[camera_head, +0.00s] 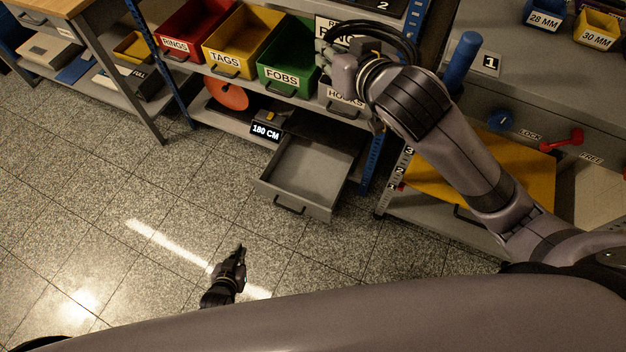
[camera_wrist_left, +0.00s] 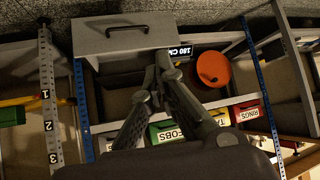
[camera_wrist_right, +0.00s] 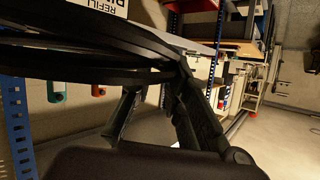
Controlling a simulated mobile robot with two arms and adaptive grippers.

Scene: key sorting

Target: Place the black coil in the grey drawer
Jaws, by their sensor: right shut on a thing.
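The black coil (camera_head: 375,27) shows in the head view as thick black loops at my right gripper, above the shelf bins. In the right wrist view the coil (camera_wrist_right: 90,42) spans the upper left, across the fingertips of my right gripper (camera_wrist_right: 158,88), which is shut on it. In the head view my right wrist and arm hide most of those fingers. The grey drawer (camera_head: 312,168) is pulled out at the bottom of the shelf and looks empty. Its front also shows in the left wrist view (camera_wrist_left: 125,42).
Red (camera_head: 197,25), yellow (camera_head: 240,42) and green (camera_head: 287,68) bins stand on the shelf above the drawer. An orange disc (camera_head: 227,92) and a "180 CM" sign (camera_head: 266,132) are beside it. A blue post (camera_head: 461,62) stands at right. The floor before the drawer is clear.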

